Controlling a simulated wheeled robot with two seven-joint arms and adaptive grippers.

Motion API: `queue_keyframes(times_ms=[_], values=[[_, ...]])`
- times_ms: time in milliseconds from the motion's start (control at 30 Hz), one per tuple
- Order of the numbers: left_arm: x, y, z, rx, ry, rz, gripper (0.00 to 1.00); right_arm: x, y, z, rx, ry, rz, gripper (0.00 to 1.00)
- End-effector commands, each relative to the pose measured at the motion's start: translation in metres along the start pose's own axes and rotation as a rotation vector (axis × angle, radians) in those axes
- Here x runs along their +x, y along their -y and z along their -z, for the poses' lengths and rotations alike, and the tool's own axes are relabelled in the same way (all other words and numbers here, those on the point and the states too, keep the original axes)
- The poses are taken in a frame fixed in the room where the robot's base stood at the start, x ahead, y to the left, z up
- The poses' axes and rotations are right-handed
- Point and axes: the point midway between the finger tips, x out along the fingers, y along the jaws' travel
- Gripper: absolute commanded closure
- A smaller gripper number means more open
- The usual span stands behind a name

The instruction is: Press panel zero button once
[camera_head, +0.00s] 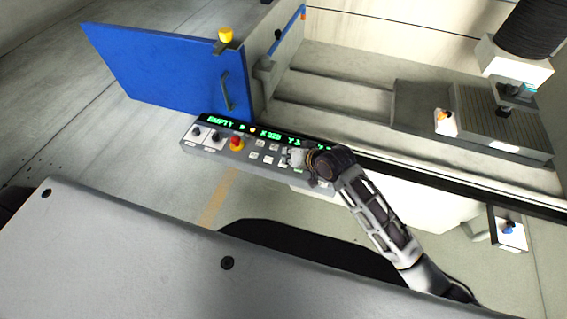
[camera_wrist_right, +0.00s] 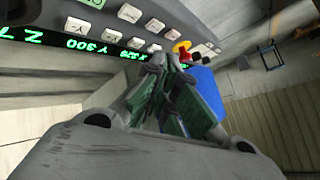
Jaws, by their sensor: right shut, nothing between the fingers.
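The control panel (camera_head: 228,157) is a grey box with a green lit display (camera_head: 262,131), dark knobs, a red mushroom button (camera_head: 237,142) and rows of small pale buttons (camera_head: 261,144). Panel buttons (camera_wrist_right: 130,13) also show in the right wrist view, with the display upside down. I cannot tell which button is the zero one. My right gripper (camera_head: 288,157) is shut and empty, over the button area. In the wrist view its fingertips (camera_wrist_right: 165,62) are close to the buttons by the display's end. Contact cannot be told, and the gripper hides part of the panel.
A blue door (camera_head: 170,75) with a handle stands open behind the panel. A machine bed (camera_head: 340,85) with a grey block (camera_head: 500,120) lies at the back right. A large grey surface (camera_head: 120,250) fills the lower left. Bare floor lies left of the panel.

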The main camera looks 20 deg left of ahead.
Motion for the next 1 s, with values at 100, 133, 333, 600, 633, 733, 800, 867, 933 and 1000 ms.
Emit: queue_keyframes(times_ms=[100,133,333,600,633,733,800,867,933,1000], values=[[-0.001,0.001,0.0,0.0,0.0,0.001,0.46,0.005,0.009,0.006,-0.005,0.003,0.018,1.0],[-0.001,0.001,0.0,0.0,0.0,0.001,0.46,0.007,0.011,0.007,-0.004,0.004,0.023,1.0],[-0.002,0.002,0.0,0.0,0.0,0.002,0.46,0.015,0.021,0.012,-0.003,0.014,0.046,1.0],[-0.003,0.002,0.0,0.0,0.0,0.002,0.46,0.026,0.026,0.019,0.006,0.03,0.064,1.0],[-0.003,0.002,0.0,0.0,0.0,0.002,0.46,0.027,0.026,0.02,0.007,0.032,0.065,1.0],[-0.004,0.002,0.0,0.0,0.0,0.002,0.46,0.03,0.026,0.022,0.012,0.039,0.067,1.0],[-0.004,0.002,0.0,0.0,0.0,0.002,0.46,0.033,0.024,0.024,0.017,0.043,0.066,1.0],[-0.004,0.002,0.0,0.0,0.0,0.002,0.46,0.035,0.023,0.026,0.021,0.047,0.065,1.0],[-0.005,0.002,0.0,0.0,0.0,0.002,0.46,0.037,0.02,0.028,0.027,0.051,0.064,1.0],[-0.005,0.002,0.001,0.0,0.0,0.002,0.46,0.038,0.017,0.03,0.032,0.054,0.06,1.0]])
